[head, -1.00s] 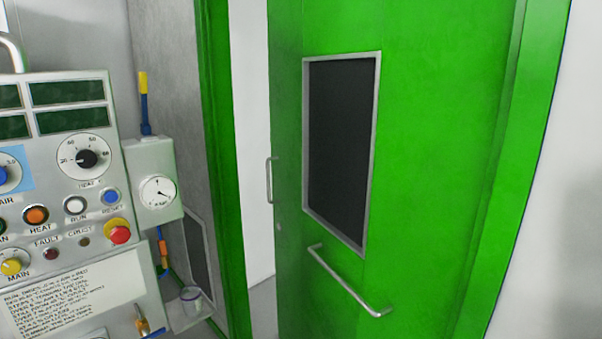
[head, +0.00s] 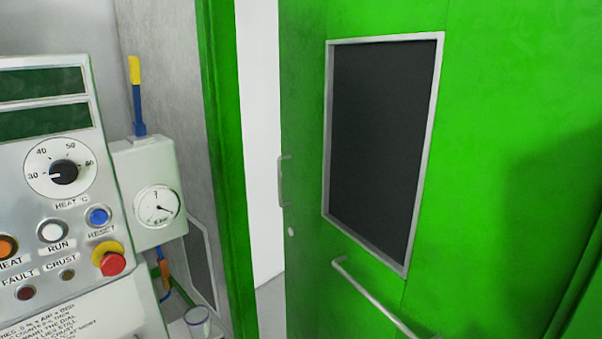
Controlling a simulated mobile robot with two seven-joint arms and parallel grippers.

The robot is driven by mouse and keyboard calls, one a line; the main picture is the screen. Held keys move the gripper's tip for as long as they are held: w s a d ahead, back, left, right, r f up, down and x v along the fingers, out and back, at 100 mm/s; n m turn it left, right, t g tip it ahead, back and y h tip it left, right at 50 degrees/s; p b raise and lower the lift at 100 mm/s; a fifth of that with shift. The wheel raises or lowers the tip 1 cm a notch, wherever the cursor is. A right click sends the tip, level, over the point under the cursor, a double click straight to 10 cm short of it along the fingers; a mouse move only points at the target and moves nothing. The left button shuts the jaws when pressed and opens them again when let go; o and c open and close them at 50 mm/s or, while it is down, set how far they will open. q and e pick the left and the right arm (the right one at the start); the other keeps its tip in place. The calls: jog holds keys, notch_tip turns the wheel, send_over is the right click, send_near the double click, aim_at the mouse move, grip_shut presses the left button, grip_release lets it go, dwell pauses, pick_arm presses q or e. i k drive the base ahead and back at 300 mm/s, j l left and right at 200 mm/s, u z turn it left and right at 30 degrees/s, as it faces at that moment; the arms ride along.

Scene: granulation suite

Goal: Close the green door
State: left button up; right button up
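The green door (head: 490,180) fills the right half of the head view and stands partly open. A gap with a white wall behind it (head: 259,150) shows between the door's left edge and the green frame post (head: 226,150). The door has a dark window (head: 382,150) in a grey frame, a slanted metal bar (head: 375,297) below it, and a small upright handle (head: 283,182) at its left edge. Neither of my grippers is in view.
A control panel (head: 60,215) with dials and buttons stands at the left. Beside it is a grey box with a gauge (head: 150,195) and a blue and yellow lever (head: 137,95). A small cup (head: 198,320) sits low near the frame post.

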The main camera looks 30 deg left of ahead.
aim_at(507, 206)
jog(key=j+z, duration=0.35)
jog(key=j, duration=0.35)
jog(key=j+z, duration=0.4)
jog(key=j, duration=0.35)
